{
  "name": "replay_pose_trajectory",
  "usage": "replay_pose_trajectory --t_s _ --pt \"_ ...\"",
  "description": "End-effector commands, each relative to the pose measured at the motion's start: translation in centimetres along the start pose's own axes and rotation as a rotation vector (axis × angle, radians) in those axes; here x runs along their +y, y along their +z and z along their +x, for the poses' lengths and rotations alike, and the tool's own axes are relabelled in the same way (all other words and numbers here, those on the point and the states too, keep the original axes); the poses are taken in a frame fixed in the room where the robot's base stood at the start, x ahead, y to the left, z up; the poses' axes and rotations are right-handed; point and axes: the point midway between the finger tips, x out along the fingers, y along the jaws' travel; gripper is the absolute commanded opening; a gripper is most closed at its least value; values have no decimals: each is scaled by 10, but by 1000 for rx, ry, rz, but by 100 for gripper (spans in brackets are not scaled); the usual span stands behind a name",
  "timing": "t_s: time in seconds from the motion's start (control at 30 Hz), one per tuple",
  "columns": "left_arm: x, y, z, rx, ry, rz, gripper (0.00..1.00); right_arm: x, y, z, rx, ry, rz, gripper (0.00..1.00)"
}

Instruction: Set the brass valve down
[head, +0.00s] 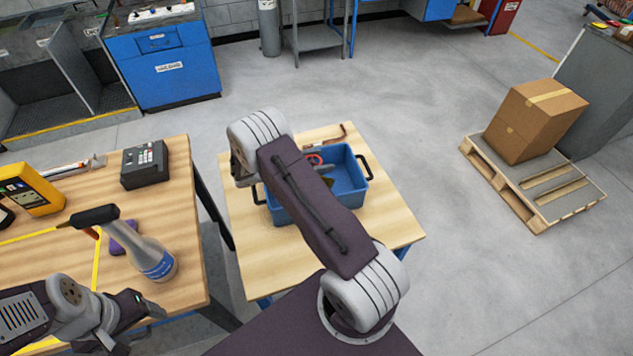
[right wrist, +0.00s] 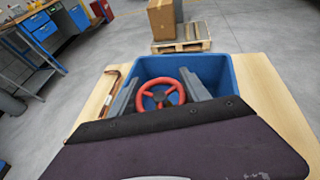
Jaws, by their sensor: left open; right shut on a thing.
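The brass valve shows mainly by its red handwheel, which is at the blue bin in the head view (head: 314,159) and large in the right wrist view (right wrist: 171,80). Its brass body is mostly hidden. My right gripper (right wrist: 160,93) is shut on the valve, with a grey finger on each side of the wheel. The wheel appears over the blue bin (head: 348,178); I cannot tell whether the valve touches the bin floor. In the head view my own arm covers most of the right gripper. My left gripper (head: 132,326) is open and empty at the lower left.
The bin stands on a small wooden table (head: 392,225). A bent copper tube (right wrist: 109,92) lies left of the bin. The left bench holds a spray bottle (head: 152,255), a yellow meter (head: 32,188) and a dark box (head: 145,164). A carton (head: 535,120) rests on a pallet.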

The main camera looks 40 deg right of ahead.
Motion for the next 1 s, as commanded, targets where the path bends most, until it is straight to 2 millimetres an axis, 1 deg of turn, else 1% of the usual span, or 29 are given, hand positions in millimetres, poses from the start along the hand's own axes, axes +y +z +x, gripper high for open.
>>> replay_pose_trajectory --t_s 0.03,0.1,0.27,0.4,0.5,0.77,0.9,0.93,0.97,1.0 --pt "0 0 1 0 0 0 68 0 -7 3 -2 0 -1 0" --pt "0 0 1 0 0 0 68 0 -13 5 -2 1 1 0" --pt "0 0 1 0 0 0 68 1 -20 8 -1 2 1 0" --pt "0 0 3 0 0 0 68 1 -43 17 -2 2 0 0" --pt "0 0 4 0 0 0 68 1 -52 21 -2 3 0 0" --pt "0 0 4 0 0 0 68 1 -53 22 -2 3 2 0" --pt "0 1 8 0 0 0 68 1 -58 24 -2 3 2 0" --pt "0 1 6 0 0 0 68 0 -57 23 0 2 1 63" --pt "0 1 6 0 0 0 68 0 -57 23 0 2 1 71" --pt "0 1 6 0 0 0 68 0 -57 23 0 2 1 76"
